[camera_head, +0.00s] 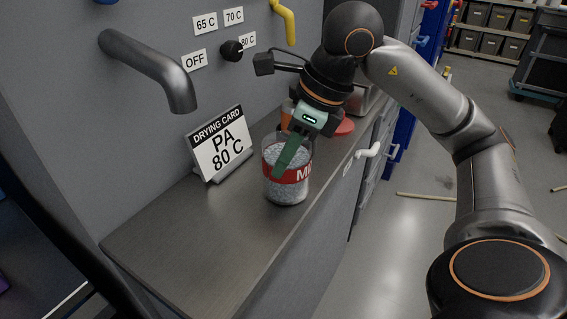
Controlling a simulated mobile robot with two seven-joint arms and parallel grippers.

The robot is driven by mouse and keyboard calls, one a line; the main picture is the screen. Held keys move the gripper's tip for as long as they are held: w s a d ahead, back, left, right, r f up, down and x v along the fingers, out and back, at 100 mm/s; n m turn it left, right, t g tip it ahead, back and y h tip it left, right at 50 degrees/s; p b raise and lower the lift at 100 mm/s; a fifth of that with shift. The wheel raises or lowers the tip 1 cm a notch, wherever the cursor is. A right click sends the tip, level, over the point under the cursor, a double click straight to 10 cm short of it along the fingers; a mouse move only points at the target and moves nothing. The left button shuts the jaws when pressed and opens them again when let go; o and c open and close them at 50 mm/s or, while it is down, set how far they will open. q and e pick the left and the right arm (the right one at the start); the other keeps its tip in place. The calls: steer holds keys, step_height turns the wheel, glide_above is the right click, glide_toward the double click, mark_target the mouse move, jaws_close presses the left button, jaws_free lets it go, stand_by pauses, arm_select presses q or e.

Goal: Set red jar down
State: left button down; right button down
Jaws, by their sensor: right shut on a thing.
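The red jar (286,188) is a clear jar with a red band and pale grey pellets inside. Part of a white letter shows on the band. It is upright over the grey counter (195,240), in front of the drying card. Its base looks at or very near the surface; I cannot tell whether it touches. My right gripper (287,160) reaches down from above with green fingers and is shut on the jar. The near finger and the gripper body hide part of the jar's rim and band. My left gripper is not in view.
A drying card (220,144) reading "PA 80 C" stands left of the jar. A metal spout (165,75) and a black knob (231,50) stick out from the grey wall. An orange item (286,110) and a red round item (345,127) are behind the gripper. The counter's near end is clear.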

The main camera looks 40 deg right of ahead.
steer(key=shift+r, duration=0.1)
steer(key=c, duration=1.5)
jaws_free()
steer(key=shift+f, duration=0.2)
steer(key=o, duration=0.5)
